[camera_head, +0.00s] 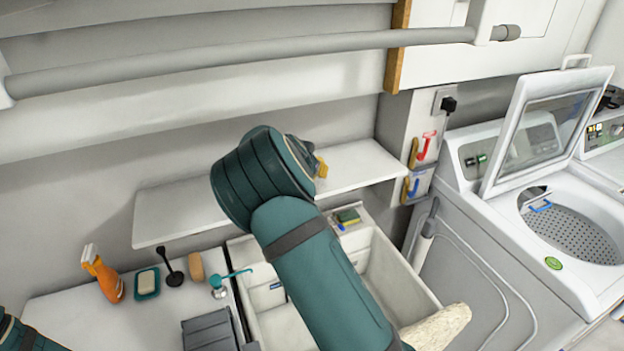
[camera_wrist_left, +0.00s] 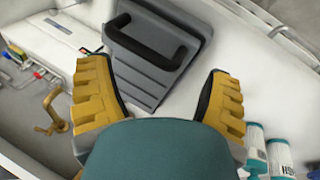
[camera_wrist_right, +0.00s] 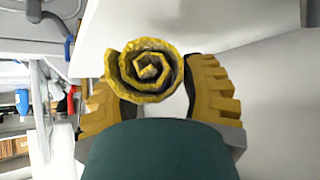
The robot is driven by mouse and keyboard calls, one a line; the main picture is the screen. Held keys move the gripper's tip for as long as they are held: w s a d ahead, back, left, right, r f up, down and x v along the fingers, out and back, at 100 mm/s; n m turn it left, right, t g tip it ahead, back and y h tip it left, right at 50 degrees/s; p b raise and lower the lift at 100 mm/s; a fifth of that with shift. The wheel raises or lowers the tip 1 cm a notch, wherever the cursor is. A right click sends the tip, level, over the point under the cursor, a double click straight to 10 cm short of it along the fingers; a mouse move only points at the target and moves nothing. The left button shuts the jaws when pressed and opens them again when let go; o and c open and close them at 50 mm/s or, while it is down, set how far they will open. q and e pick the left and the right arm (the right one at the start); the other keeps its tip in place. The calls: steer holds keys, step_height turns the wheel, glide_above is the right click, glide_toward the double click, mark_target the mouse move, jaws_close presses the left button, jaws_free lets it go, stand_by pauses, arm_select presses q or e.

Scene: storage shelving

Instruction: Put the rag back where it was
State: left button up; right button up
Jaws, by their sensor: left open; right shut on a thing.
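The rag (camera_wrist_right: 146,70) is a yellow spiral roll, seen end-on in the right wrist view. My right gripper (camera_wrist_right: 152,82) is shut on it. In the head view my right arm reaches up from below to the white wall shelf (camera_head: 185,205). The wrist hides most of that gripper and the rag, and only a small yellow piece shows beside it. I cannot tell whether the rag touches the shelf. My left gripper (camera_wrist_left: 158,88) is open and empty above a grey case with a black handle (camera_wrist_left: 150,60).
Below the shelf are a white sink (camera_head: 385,270), an orange spray bottle (camera_head: 103,275), a soap dish (camera_head: 147,283) and a brown brush (camera_head: 196,266). A rail (camera_head: 240,58) crosses above. An open washer (camera_head: 555,200) stands at right. The shelf's left part is bare.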

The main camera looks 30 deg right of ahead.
arm_select(q)
steer(key=shift+r, duration=0.1)
arm_select(e)
step_height(320, 180, down, 4)
steer(key=shift+r, duration=0.2)
arm_select(q)
steer(key=shift+f, duration=0.2)
arm_select(e)
steer(key=shift+f, duration=0.1)
steer(key=o, duration=1.1)
steer(key=shift+o, duration=0.2)
